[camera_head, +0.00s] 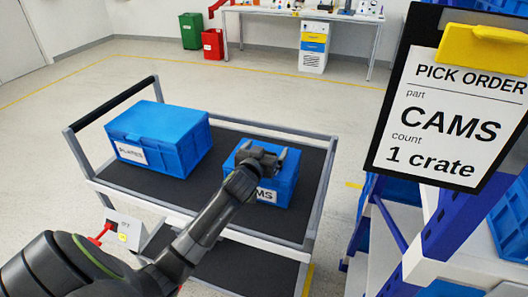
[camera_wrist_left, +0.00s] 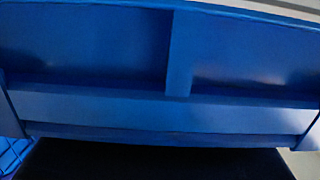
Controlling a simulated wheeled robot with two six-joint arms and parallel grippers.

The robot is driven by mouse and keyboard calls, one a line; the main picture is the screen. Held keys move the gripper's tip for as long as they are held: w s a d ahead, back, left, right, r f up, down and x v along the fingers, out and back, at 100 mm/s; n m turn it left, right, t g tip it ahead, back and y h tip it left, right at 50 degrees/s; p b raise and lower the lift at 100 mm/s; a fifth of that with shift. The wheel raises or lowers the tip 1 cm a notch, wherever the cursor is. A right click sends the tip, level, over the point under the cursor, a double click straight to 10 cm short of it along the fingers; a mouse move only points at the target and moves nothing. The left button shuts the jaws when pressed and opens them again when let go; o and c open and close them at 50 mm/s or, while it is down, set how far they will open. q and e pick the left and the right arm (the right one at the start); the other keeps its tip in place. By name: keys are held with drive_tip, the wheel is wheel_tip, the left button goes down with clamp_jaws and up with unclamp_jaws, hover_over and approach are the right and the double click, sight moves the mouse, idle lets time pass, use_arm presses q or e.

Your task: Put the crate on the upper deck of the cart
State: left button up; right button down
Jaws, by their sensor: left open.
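The blue crate labelled with a word ending in "MS" (camera_head: 286,187) sits on the dark upper deck (camera_head: 222,205) of the cart, at its right part. My left gripper (camera_head: 268,157) is open at the crate's top, with the arm crossing in front of the label. I cannot tell whether the fingers touch the crate. In the left wrist view a blue ribbed crate wall (camera_wrist_left: 160,108) fills most of the picture, and no fingers show there. My right gripper is not in view.
A larger lidded blue crate (camera_head: 180,150) stands on the deck's left part. A clipboard (camera_head: 440,110) reads "PICK ORDER, CAMS, 1 crate". A blue rack (camera_head: 445,225) with crates stands at the right. Green (camera_head: 191,31) and red (camera_head: 213,44) bins stand behind. Floor around the cart's far side is clear.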

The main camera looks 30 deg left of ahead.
use_arm(q)
drive_tip(key=shift+r, duration=0.15)
drive_tip(key=v, duration=1.2)
drive_tip(key=shift+b, duration=0.3)
drive_tip(key=shift+d, duration=0.1)
